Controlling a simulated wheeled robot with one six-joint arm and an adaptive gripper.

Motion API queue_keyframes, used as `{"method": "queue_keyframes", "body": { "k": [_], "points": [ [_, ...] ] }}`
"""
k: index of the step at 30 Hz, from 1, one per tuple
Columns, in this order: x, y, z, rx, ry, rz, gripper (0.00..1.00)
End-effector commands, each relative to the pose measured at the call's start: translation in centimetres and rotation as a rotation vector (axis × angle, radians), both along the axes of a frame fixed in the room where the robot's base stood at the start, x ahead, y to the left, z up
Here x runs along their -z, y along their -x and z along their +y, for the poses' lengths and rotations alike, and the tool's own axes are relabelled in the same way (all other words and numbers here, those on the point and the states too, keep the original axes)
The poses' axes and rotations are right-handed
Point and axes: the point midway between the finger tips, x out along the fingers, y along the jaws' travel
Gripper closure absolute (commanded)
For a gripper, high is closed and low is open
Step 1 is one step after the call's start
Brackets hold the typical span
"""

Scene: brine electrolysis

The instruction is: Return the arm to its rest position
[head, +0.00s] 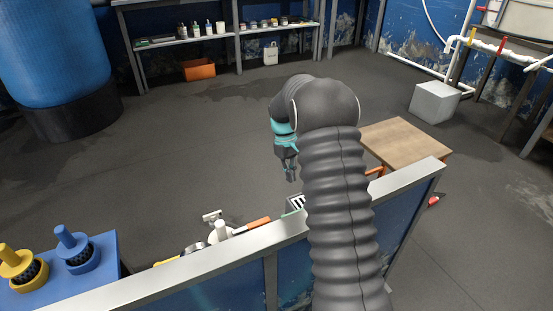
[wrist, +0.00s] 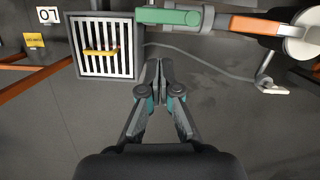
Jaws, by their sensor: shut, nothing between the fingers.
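My gripper (wrist: 161,76) shows in the wrist view with its two dark fingers brought together at the tips and nothing between them. In the head view my gripper (head: 290,178) hangs pointing down beyond the near panel's top edge, left of my arm. The arm is bent over at the top and hides part of the scene behind it. In the wrist view the gripper is apart from the slatted grille (wrist: 108,63) at upper left and from the green-and-orange handled item (wrist: 175,17) above it.
A metal-topped panel (head: 408,180) crosses the foreground. A wooden table (head: 405,142) stands right of my arm, with a grey box (head: 434,102) behind. A blue bench (head: 100,266) holds yellow and blue fittings at lower left. A blue tank (head: 52,50) stands upper left. The middle floor is clear.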

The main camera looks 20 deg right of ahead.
Motion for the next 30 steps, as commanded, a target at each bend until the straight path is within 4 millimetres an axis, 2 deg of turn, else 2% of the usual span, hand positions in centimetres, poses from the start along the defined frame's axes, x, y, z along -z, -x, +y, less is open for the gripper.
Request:
{"method": "queue_keyframes", "body": {
  "k": [5, 8, 11, 15, 21, 30],
  "points": [
    [-0.8, 0.2, 0.2, 0.001, 0.001, -0.009, 1.00],
    [-2.7, 0.8, 0.5, 0.010, 0.002, -0.036, 1.00],
    [-5.7, 2.2, 1.2, 0.024, 0.004, -0.079, 1.00],
    [-9.9, 4.8, 2.2, 0.050, 0.004, -0.148, 1.00],
    [-15.1, 9.3, 3.6, 0.089, 0.000, -0.244, 1.00],
    [-20.5, 17.1, 5.5, 0.145, -0.019, -0.390, 1.00]
  ]
}}
